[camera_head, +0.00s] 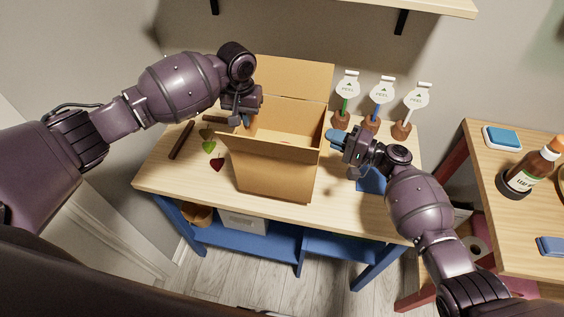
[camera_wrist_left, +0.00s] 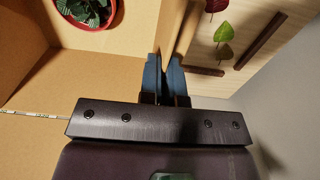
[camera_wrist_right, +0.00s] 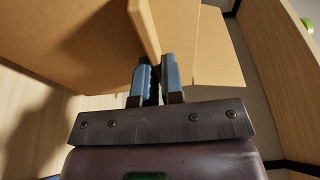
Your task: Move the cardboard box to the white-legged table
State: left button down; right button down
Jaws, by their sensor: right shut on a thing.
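The open cardboard box (camera_head: 275,172) stands on a wooden table (camera_head: 160,180) with blue legs, its flaps up or spread. My left gripper (camera_head: 245,120) is at the box's left wall, which also shows in the left wrist view (camera_wrist_left: 172,25). Its fingers lie close along either side of that wall; whether they press on it is unclear. My right gripper (camera_head: 338,138) is shut on the right wall, seen between its fingers in the right wrist view (camera_wrist_right: 145,30). A red pot with a leafy plant (camera_wrist_left: 90,12) is inside the box. No white-legged table is in view.
Plant markers in brown bases (camera_head: 371,122) stand behind the right arm. Leaf pieces (camera_head: 209,147) and a dark stick (camera_head: 182,140) lie left of the box. A red-legged table (camera_head: 500,215) at the right holds a bottle (camera_head: 530,170). A shelf (camera_head: 420,6) hangs above.

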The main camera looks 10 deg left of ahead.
pick_arm(q)
jog(key=shift+r, duration=0.35)
jog(key=shift+f, duration=0.1)
dwell(0.4)
